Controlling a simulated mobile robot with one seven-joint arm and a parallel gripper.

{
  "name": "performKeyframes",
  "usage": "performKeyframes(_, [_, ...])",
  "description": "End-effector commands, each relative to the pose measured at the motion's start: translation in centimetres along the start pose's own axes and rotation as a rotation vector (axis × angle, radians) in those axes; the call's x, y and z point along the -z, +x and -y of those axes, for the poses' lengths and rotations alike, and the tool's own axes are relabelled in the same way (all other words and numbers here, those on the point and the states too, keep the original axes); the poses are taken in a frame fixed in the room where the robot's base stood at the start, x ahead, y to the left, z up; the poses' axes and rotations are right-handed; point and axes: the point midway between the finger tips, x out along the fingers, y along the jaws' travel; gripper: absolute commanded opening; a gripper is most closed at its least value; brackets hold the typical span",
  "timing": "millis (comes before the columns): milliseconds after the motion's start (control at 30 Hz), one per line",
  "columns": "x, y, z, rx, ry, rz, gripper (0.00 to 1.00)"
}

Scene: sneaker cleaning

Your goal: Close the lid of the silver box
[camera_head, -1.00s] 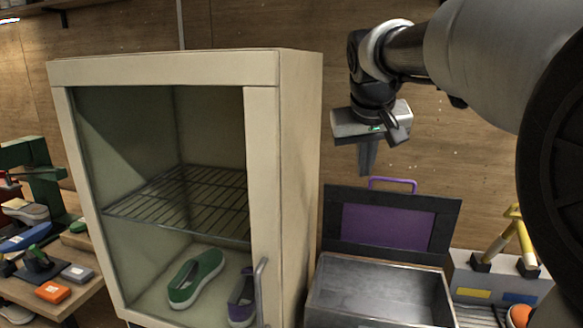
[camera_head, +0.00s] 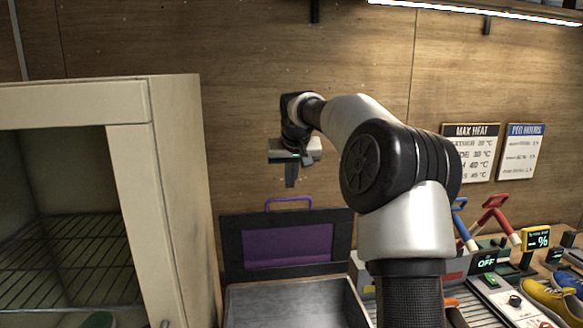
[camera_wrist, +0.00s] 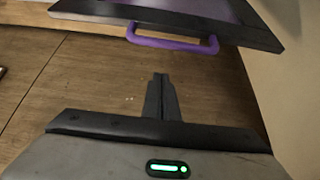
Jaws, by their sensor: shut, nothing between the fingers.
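The silver box (camera_head: 285,305) stands at the bottom middle of the head view, and its open metal inside shows. Its lid (camera_head: 340,240) stands raised at the back, a dark frame around a purple panel. A purple handle (camera_head: 288,200) is on the lid's top edge. My gripper (camera_head: 291,182) is shut and empty, pointing down just above the handle in the picture. In the wrist view, my shut fingertips (camera_wrist: 160,77) are apart from the handle (camera_wrist: 172,42) and the dark lid edge (camera_wrist: 180,20). Their exact depth relative to the lid is hard to tell.
A cream cabinet (camera_head: 175,190) with a wire rack (camera_head: 75,250) stands left of the box. A wooden wall (camera_head: 240,50) is behind. To the right are red (camera_head: 490,215) and blue-handled tools, an "OFF" panel (camera_head: 487,262) and yellow shoes (camera_head: 553,298).

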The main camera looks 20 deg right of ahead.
Motion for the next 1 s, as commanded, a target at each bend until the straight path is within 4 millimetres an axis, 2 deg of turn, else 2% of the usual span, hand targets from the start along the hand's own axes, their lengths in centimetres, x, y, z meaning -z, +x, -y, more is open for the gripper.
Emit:
performKeyframes(33, [-0.1,0.7,0.0,0.001,0.001,0.001,0.0])
performKeyframes(200, [-2.4,-0.4,-0.1,-0.002,0.001,0.0,0.0])
performKeyframes(400, [-3.6,-0.8,0.0,-0.001,0.0,-0.001,0.0])
performKeyframes(1000, [-4.2,-0.7,0.0,-0.001,0.0,-0.025,0.0])
